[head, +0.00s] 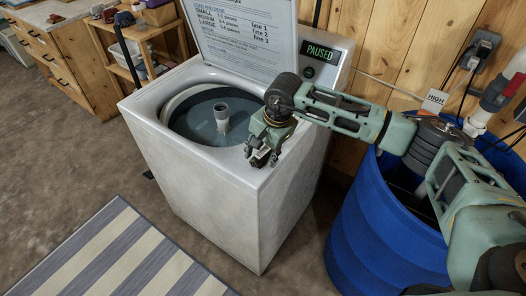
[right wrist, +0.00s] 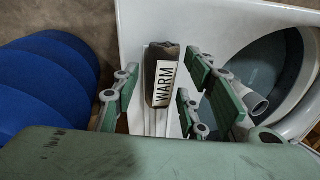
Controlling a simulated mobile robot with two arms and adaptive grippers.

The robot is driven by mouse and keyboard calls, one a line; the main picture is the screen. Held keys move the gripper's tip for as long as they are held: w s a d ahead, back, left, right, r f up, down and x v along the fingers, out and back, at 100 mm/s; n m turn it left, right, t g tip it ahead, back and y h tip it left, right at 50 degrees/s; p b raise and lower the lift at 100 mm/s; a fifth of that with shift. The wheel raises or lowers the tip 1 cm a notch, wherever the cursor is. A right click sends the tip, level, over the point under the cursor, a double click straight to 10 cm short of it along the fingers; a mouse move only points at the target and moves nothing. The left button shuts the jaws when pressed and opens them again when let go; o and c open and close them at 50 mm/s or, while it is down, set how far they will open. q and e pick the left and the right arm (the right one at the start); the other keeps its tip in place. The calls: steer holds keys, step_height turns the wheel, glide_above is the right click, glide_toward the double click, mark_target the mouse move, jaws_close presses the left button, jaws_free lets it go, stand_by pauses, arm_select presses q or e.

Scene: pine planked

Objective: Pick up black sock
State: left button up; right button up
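I cannot make out a black sock in either view. The open washing machine (head: 222,190) stands in the middle of the head view, with its lid raised. Its tub (head: 185,118) shows a central post (head: 221,118) and no clear cloth. My right gripper (head: 260,157) is over the machine's front right top edge, beside the tub opening. In the right wrist view its fingers (right wrist: 158,92) are spread apart. A dark block with a WARM label (right wrist: 163,80) shows between them; I cannot tell whether they touch it. My left gripper is out of view.
A blue barrel (head: 375,235) stands right of the machine, under my right arm. A striped rug (head: 125,255) lies on the floor at front left. A wooden shelf (head: 125,70) and drawers (head: 50,50) are at back left. A PAUSED display (head: 320,53) is on the machine's back panel.

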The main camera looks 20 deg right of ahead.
steer(key=shift+w+a+f, duration=0.1)
steer(key=shift+f, duration=0.5)
steer(key=c, duration=0.8)
steer(key=shift+r, duration=0.15)
